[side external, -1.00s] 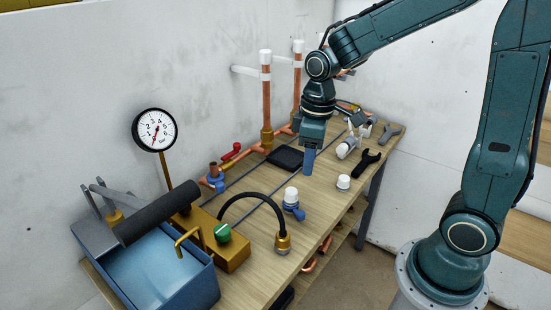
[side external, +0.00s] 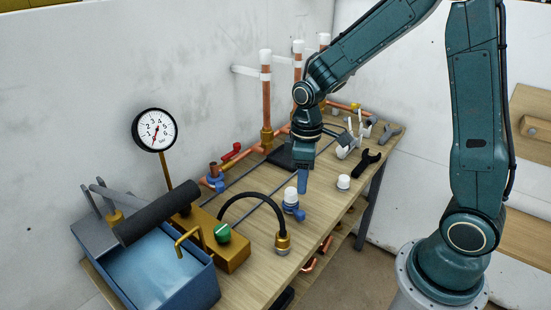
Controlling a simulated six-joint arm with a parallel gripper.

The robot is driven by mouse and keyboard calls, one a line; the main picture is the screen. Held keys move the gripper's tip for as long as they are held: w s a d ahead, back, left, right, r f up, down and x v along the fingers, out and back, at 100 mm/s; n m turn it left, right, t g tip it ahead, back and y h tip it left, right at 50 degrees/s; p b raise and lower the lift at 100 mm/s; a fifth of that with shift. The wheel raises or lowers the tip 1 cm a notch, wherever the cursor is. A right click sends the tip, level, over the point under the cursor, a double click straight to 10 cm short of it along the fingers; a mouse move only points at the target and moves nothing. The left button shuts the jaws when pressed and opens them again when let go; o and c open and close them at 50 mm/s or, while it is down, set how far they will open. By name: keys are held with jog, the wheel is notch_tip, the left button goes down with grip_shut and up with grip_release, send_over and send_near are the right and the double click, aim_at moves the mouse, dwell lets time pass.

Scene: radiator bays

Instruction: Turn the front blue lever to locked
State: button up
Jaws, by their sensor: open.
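Two blue parts show in the side view. One blue lever (side external: 298,213) sits at the base of a white-capped fitting (side external: 291,194) near the front edge of the bench. Another blue lever (side external: 219,185) sits on the copper pipework by the wall, beside a short upright copper stub. I cannot tell from this view which one counts as the front one or how far either is turned. My gripper (side external: 303,188) points down, open and empty, just above and behind the white-capped fitting, apart from it as far as I can tell. Its blue fingers overlap each other in this view.
A black hose (side external: 252,196) arches left of the fitting to a brass block (side external: 226,250) with a green knob. A blue tank (side external: 160,270) stands front left. A red lever (side external: 231,151), a black pad (side external: 285,157), another white cap (side external: 344,182) and a black wrench (side external: 366,160) lie around.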

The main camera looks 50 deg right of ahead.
aim_at(301, 212)
jog(key=f, duration=1)
jog(key=shift+a+f, duration=0.2)
jog(key=shift+f, duration=0.05)
grip_shut()
